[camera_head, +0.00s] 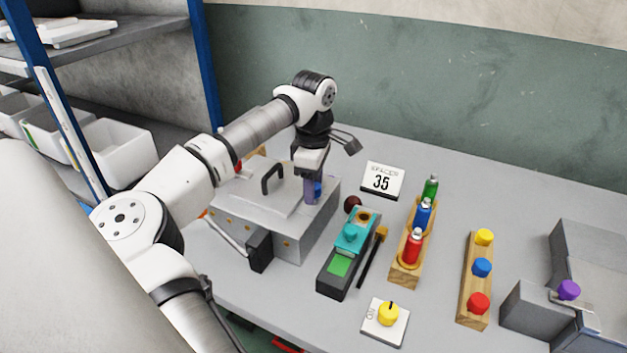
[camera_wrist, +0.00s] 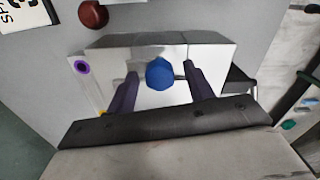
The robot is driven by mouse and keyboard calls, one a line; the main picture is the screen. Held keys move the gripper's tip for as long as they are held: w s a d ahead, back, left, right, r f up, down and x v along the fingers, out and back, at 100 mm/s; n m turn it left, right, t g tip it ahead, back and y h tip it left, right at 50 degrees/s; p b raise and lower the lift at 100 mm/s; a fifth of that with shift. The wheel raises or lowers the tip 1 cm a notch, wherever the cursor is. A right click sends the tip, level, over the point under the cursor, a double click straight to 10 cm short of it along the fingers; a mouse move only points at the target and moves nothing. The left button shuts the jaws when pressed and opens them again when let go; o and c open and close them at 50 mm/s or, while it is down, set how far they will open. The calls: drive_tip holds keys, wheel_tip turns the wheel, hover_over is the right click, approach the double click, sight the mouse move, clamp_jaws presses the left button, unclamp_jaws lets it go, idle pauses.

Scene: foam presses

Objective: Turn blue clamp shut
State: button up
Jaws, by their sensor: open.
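The blue clamp (camera_wrist: 160,74) is a round, faceted blue knob on the grey metal press (camera_wrist: 205,50). In the head view the blue clamp (camera_head: 318,188) shows only partly, beside my gripper at the right side of the press (camera_head: 322,215). My gripper (camera_head: 311,197) points down there. In the wrist view my gripper (camera_wrist: 161,70) is open, with one purple-grey finger on each side of the knob. A gap shows between each finger and the knob, so nothing is gripped.
A black handle (camera_head: 271,178) stands on the press lid. A grey press with purple knob (camera_head: 568,290) stands far right.

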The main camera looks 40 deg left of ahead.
drive_tip(key=shift+f, duration=0.1)
drive_tip(key=shift+c, duration=0.4)
drive_tip(key=c, duration=0.9)
